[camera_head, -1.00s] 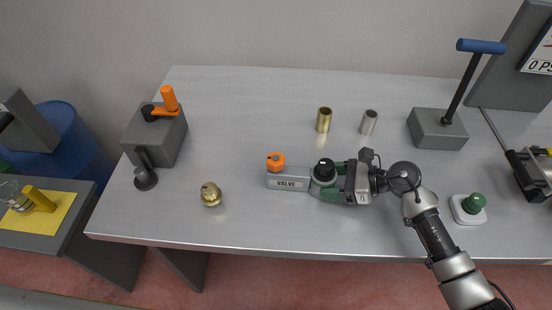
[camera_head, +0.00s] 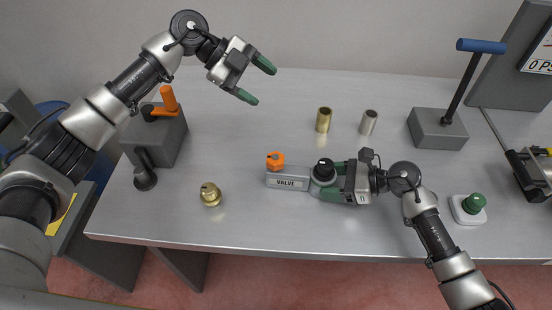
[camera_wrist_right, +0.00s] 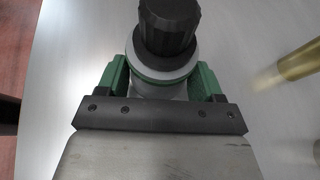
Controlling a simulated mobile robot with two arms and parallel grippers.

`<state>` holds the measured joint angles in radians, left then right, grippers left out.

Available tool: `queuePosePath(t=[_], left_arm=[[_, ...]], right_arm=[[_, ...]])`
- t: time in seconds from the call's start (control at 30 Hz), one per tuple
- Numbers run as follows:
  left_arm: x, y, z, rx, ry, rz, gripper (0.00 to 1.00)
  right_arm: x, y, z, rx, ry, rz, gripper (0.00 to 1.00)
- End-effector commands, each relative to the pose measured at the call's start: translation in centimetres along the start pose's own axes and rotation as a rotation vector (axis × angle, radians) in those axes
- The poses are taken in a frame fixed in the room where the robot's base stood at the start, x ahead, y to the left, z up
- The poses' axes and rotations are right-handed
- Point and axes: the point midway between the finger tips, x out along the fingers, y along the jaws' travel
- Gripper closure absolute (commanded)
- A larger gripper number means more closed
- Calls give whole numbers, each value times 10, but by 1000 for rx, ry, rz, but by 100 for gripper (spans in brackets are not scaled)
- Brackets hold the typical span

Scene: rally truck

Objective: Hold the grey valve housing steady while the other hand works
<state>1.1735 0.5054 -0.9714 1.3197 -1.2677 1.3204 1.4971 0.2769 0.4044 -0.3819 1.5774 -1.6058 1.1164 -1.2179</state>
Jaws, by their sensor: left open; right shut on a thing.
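The grey valve housing (camera_head: 288,182) lies on the table near its front middle, with a "VALVE" label, an orange knob (camera_head: 275,160) at its left end and a black knob (camera_head: 324,169) at its right end. My right gripper (camera_head: 330,182) is shut on the housing's round right end, below the black knob. The right wrist view shows its green fingers on both sides of the round grey body (camera_wrist_right: 160,88) under the black knob. My left gripper (camera_head: 255,83) is open and empty, above the back left of the table, apart from the housing.
A brass fitting (camera_head: 210,194) stands left of the housing. A brass sleeve (camera_head: 323,120) and a steel sleeve (camera_head: 368,122) stand behind it. A grey block with an orange handle (camera_head: 168,98) is at left, a blue-handled lever (camera_head: 480,47) and a green button (camera_head: 474,203) at right.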

Motion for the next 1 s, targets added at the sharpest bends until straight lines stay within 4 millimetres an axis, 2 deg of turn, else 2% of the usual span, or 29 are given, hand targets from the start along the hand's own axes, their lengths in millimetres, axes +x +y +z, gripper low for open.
queuePosePath(t=[0.03, 0.1, 0.3, 0.47, 0.57, 1.0], left_arm=[[12, 8, -9, 4, -40, 116, 31], [23, 22, -15, -6, -106, 261, 31], [32, 47, -21, -38, -272, 515, 31], [37, 56, -20, -48, -321, 576, 31], [46, 63, -17, -49, -321, 580, 31], [112, 107, 6, -49, -317, 576, 31]], right_arm=[[0, 0, -2, 1, 3, 0, 90], [0, 0, -2, 1, 3, 0, 90], [0, 0, -2, 1, 3, 1, 90], [0, 0, -2, 1, 3, 1, 90], [0, 1, -2, 1, 3, 1, 90], [1, 1, -2, 1, 3, 2, 90]])
